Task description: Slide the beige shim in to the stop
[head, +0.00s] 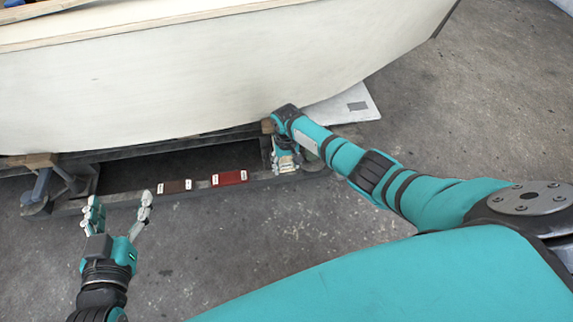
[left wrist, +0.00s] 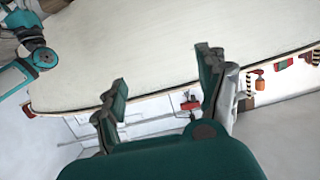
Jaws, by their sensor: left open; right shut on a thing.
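My right gripper (head: 287,162) is low by the cradle beam, under the hull's edge. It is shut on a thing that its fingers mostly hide. I take this for the beige shim, but its outline and its distance from any stop cannot be made out. My left gripper (head: 119,218) is open and empty, in front of the beam at the lower left. Its two spread fingers also show in the left wrist view (left wrist: 163,88), with nothing between them.
The pale plywood hull (head: 200,75) rests above a dark cradle beam (head: 130,196). A dark brown block (head: 174,186) and a red block (head: 230,178), both with white labels, lie on the beam. A white panel (head: 345,105) lies behind my right arm. The floor in front is clear.

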